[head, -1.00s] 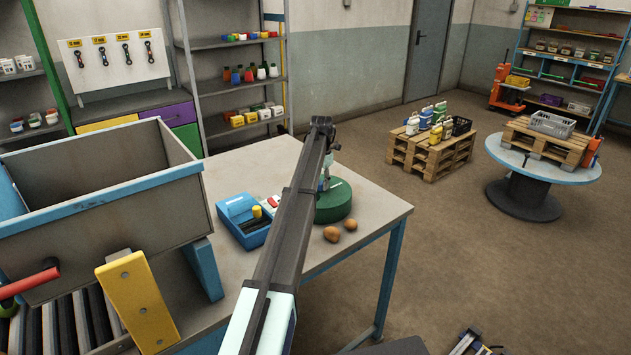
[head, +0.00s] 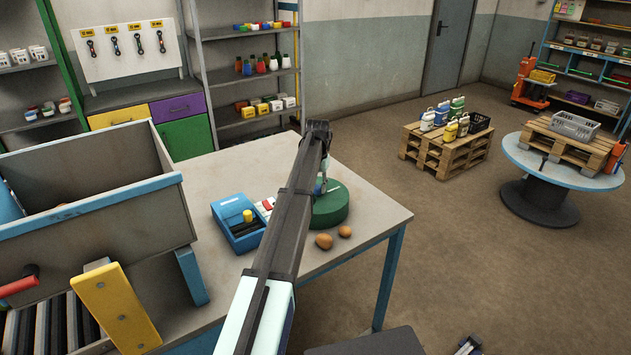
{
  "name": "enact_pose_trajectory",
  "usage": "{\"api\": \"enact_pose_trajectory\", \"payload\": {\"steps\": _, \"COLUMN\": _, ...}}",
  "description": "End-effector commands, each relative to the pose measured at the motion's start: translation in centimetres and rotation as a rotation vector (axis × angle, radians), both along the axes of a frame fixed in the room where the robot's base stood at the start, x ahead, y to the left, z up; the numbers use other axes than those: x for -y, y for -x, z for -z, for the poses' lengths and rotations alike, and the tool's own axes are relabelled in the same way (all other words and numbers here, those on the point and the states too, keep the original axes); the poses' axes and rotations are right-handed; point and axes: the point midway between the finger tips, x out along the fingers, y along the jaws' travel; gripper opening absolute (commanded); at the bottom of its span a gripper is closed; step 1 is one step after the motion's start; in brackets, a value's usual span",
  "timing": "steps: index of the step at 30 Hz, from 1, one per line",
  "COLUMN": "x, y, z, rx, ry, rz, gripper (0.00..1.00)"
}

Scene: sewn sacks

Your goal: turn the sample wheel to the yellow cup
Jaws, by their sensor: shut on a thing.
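The sample wheel (head: 332,211) appears to be the green round disc on the grey table, with a white mark on its top. My arm crosses in front and hides its left part. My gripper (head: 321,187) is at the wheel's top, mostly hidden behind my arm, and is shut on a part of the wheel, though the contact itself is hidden. I cannot make out a yellow cup on the wheel.
Left of the wheel on the table (head: 369,216) is a blue box (head: 232,214) with a yellow knob, with a red-and-white item (head: 266,204) beside it. Two brown egg-like things (head: 324,241) lie in front. A large grey bin (head: 90,185) stands at left.

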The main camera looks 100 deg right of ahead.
Motion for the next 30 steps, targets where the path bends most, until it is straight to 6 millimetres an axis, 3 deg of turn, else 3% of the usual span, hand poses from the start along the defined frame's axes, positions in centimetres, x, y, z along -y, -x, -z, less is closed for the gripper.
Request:
{"api": "enact_pose_trajectory", "payload": {"steps": 20, "x": -0.84, "y": 0.12, "z": 0.37, "rx": 0.004, "ry": -0.009, "rz": -0.023, "gripper": 0.0}}
{"api": "enact_pose_trajectory", "payload": {"steps": 21, "x": -0.84, "y": 0.12, "z": 0.37, "rx": 0.004, "ry": -0.009, "rz": -0.023, "gripper": 0.45}}
{"api": "enact_pose_trajectory", "payload": {"steps": 22, "x": -0.82, "y": 0.12, "z": 0.35, "rx": 0.004, "ry": -0.008, "rz": -0.023, "gripper": 0.56}}
{"api": "enact_pose_trajectory", "payload": {"steps": 23, "x": -0.8, "y": 0.14, "z": 0.32, "rx": 0.003, "ry": -0.007, "rz": -0.023, "gripper": 0.6}}
{"api": "enact_pose_trajectory", "payload": {"steps": 30, "x": -0.65, "y": 0.21, "z": 0.15, "rx": 0.001, "ry": -0.004, "rz": -0.023, "gripper": 0.6}}
